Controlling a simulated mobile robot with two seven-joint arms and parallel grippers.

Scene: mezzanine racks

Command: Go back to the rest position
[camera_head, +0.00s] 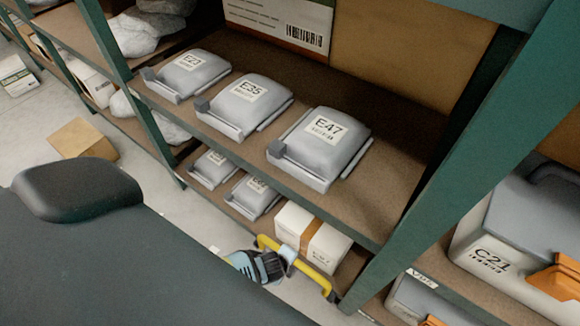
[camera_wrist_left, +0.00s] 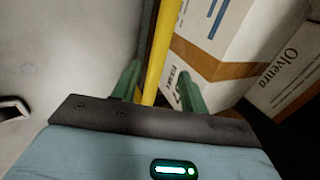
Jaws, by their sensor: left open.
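My left gripper (camera_wrist_left: 158,72) is open, its two green fingers apart in the left wrist view. A yellow bar (camera_wrist_left: 162,62) passes between them in that view; I cannot tell whether they touch it. In the head view the light blue and black end of my left arm is low in the middle, beside the yellow bar (camera_head: 315,278) at the lower shelf's front edge. The fingers are hard to make out there. My right gripper is in neither view.
A white carton with brown tape (camera_head: 312,237) stands right behind the bar; it also shows in the wrist view (camera_wrist_left: 215,45). A green rack post (camera_head: 440,190) rises to the right. A cardboard box (camera_head: 83,139) lies on the floor.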

